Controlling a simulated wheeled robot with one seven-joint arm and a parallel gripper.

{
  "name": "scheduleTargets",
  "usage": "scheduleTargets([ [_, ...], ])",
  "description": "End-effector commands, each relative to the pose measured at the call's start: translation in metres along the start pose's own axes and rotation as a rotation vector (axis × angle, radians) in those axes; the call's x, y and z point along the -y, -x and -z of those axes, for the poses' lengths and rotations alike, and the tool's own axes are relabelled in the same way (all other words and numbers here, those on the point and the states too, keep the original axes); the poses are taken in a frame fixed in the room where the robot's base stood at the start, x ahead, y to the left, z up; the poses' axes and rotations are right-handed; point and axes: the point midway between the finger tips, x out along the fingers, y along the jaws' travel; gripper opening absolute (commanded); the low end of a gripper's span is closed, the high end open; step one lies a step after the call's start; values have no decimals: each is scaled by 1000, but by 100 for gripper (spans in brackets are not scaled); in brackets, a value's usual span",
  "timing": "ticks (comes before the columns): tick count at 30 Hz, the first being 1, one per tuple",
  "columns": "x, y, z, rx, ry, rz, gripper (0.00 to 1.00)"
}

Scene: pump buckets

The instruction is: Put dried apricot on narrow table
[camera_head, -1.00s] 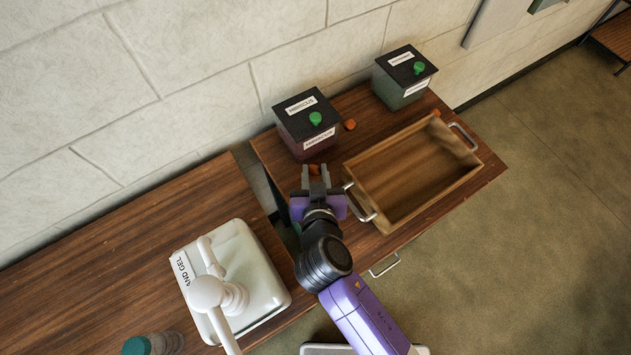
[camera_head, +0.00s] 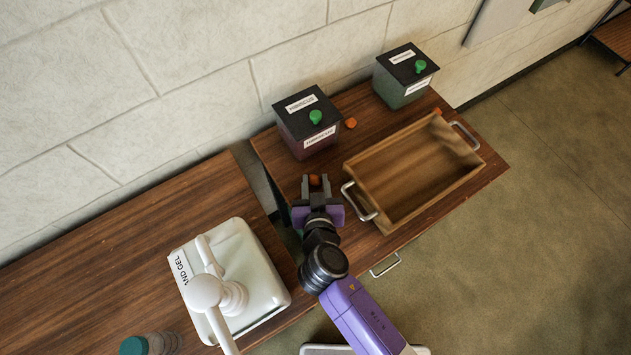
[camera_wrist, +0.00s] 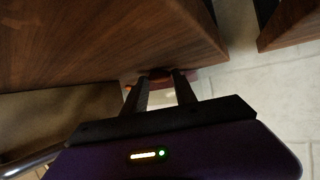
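A small orange dried apricot (camera_head: 315,180) sits between the fingertips of my gripper (camera_head: 316,185), which looks shut on it. In the wrist view the two dark fingers (camera_wrist: 161,84) have a dark, dim thing between their tips. Two brown wooden tables show. The right table (camera_head: 408,232) is under my gripper and bears buckets and a tray. The left table (camera_head: 110,240) stands to its left across a gap. I cannot tell which is the narrow table. Other orange pieces lie by the buckets, one (camera_head: 350,123) beside the maroon bucket and one (camera_head: 437,111) behind the tray.
A maroon bucket (camera_head: 318,150) and a green bucket (camera_head: 400,93), both black-lidded, stand against the wall. A wooden tray (camera_head: 395,220) with metal handles is right of my gripper. A white pump container (camera_head: 262,275) stands on the left table, whose far part is clear.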

Motion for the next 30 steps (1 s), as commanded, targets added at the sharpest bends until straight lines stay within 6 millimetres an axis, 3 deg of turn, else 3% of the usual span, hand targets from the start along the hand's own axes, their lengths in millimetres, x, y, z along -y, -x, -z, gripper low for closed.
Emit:
scheduleTargets([
  [2,0,0,0,0,0,0,50],
  [16,0,7,2,0,1,0,50],
  [30,-1,96,1,1,-1,0,50],
])
